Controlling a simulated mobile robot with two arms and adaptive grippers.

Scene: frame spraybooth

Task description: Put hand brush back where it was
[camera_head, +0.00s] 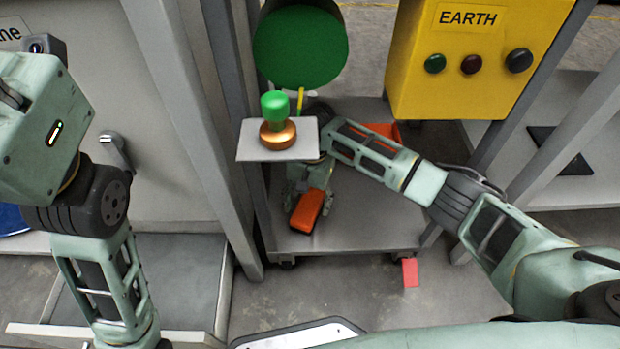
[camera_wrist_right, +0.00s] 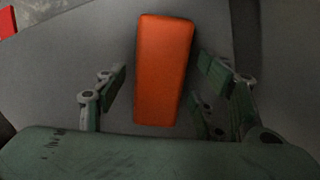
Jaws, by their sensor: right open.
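The hand brush is not clearly identifiable. An orange block-like thing (camera_head: 307,211), possibly the brush, lies on the grey lower shelf (camera_head: 370,225) of the cart. In the right wrist view the orange thing (camera_wrist_right: 163,70) lies between the fingers with gaps on both sides. My right gripper (camera_head: 311,200) reaches down at it, partly hidden under a small plate, and is open. The right gripper's fingers (camera_wrist_right: 160,90) also show in the wrist view. My left arm is at the left of the head view, its fingers out of sight.
A small white plate (camera_head: 249,143) with a copper and green knob (camera_head: 277,120) sits above my right gripper. A yellow EARTH box (camera_head: 480,50) hangs at the upper right. Grey posts (camera_head: 205,120) stand left of the cart. An orange-red tray (camera_head: 385,130) is behind my right forearm.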

